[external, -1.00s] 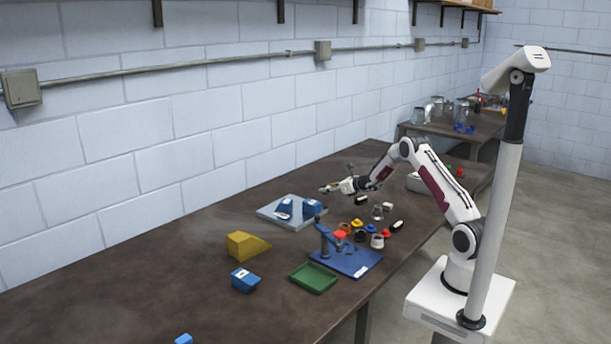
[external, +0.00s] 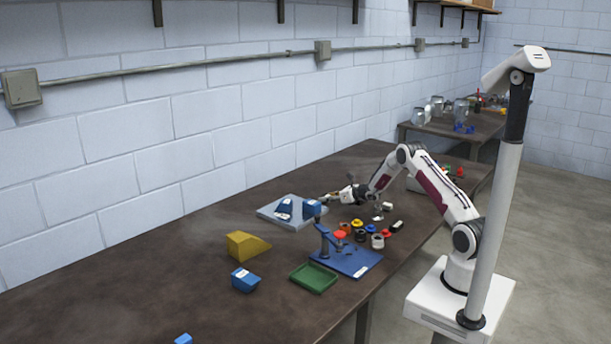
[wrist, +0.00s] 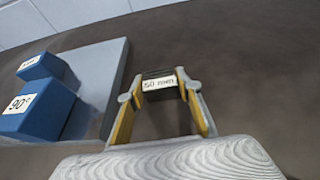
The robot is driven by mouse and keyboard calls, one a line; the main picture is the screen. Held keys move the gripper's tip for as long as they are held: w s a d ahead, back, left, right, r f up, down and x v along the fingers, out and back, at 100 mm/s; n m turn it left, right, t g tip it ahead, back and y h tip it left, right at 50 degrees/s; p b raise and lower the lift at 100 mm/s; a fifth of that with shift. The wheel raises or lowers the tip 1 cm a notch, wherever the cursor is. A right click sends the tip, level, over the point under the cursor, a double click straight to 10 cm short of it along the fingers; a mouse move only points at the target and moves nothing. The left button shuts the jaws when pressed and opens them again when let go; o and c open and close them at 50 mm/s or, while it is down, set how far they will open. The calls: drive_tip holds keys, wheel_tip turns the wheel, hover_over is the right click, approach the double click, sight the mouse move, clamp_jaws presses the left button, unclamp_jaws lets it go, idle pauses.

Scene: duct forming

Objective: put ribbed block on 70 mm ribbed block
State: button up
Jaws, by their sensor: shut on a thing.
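My gripper (external: 330,197) is shut on a dark block (wrist: 158,74) with a white "50 mm" label, held between its yellow-sided fingers in the wrist view. In the external view the gripper is low over the table, just right of the grey plate. The held block is too small there to make out clearly. A black block with a white label (external: 396,226) lies on the table to the right, near the coloured pieces. Its label is unreadable, so I cannot tell whether it is the 70 mm ribbed block.
The grey plate (wrist: 112,62) carries blue blocks, one of them marked 90° (wrist: 38,108). A blue board with an upright fixture (external: 350,262), a green tray (external: 314,277) and a yellow wedge (external: 245,245) stand nearer the camera.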

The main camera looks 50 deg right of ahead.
drive_tip(key=o, duration=1.3)
drive_tip(key=shift+f, duration=0.1)
drive_tip(key=shift+f+v, duration=0.1)
drive_tip(key=shift+v, duration=1.85)
drive_tip(key=shift+f+v, duration=0.15)
drive_tip(key=shift+v, duration=1.75)
drive_tip(key=shift+s, duration=0.1)
